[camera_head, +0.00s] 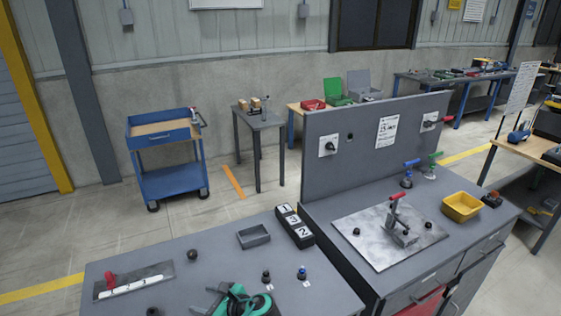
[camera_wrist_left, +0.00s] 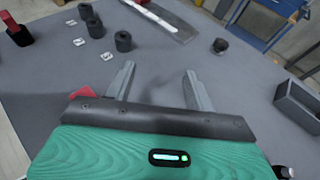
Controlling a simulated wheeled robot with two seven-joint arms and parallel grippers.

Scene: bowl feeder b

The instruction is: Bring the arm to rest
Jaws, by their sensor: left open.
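My left gripper (camera_head: 236,302) is teal and sits low over the near grey table, partly cut off by the bottom edge of the head view. In the left wrist view its two grey fingers (camera_wrist_left: 160,88) are spread well apart with nothing between them. The grey tabletop shows beyond the fingers, and no object touches the fingertips. A red part (camera_wrist_left: 82,92) shows partly behind the left side of the gripper body. My right gripper is not in view.
The near table bears a grey tray (camera_head: 254,237), a numbered black box (camera_head: 294,227), a metal strip (camera_head: 140,280) and several small black pieces (camera_head: 193,255). A raised grey panel (camera_head: 350,150) stands behind the right table, which has a yellow bin (camera_head: 461,207). A blue cart (camera_head: 172,183) stands behind.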

